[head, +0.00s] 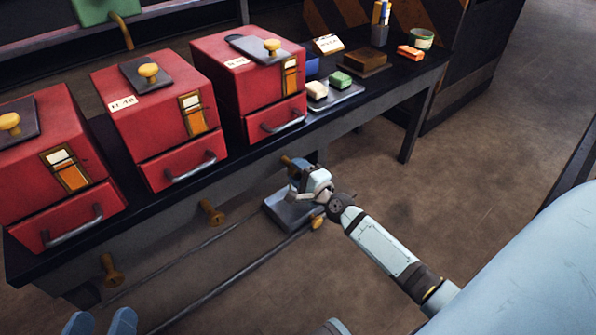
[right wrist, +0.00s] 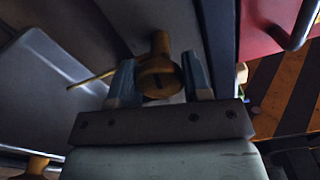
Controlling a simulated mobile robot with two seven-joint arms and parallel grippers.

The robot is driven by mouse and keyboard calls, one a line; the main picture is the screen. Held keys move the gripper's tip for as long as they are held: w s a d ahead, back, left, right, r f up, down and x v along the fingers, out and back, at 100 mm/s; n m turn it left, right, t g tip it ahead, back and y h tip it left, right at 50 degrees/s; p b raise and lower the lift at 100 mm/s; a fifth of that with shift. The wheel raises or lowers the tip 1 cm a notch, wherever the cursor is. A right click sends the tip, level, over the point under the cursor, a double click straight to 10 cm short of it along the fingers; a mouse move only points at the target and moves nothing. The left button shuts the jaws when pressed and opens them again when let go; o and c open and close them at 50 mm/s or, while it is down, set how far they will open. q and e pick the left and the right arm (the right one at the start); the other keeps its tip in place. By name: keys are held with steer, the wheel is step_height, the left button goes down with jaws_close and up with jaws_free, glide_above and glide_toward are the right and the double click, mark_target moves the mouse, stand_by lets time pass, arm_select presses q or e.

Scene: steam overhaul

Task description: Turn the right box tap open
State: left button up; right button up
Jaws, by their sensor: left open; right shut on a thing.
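The right box tap (head: 287,161) is a brass tap on the table's front side, below the right red box (head: 245,75). My right gripper (head: 300,174) is at this tap and hides much of it in the head view. In the right wrist view the tap's round brass head (right wrist: 158,80) sits between the two fingers of my right gripper (right wrist: 160,74), which is shut on it. A thin brass lever sticks out to the left there. My left gripper (head: 100,322) is open and empty at the bottom left edge of the head view.
Two more brass taps, the middle one (head: 211,212) and the left one (head: 111,270), stick out below the other red boxes. A grey box-like thing (head: 283,208) is low beneath my right gripper. Long rods run below the table. Soap-like blocks (head: 340,80) lie at the table's right.

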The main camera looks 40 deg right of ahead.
steer(key=shift+n, duration=0.7)
steer(key=shift+n+p, duration=0.3)
steer(key=shift+n, duration=0.5)
steer(key=o, duration=0.9)
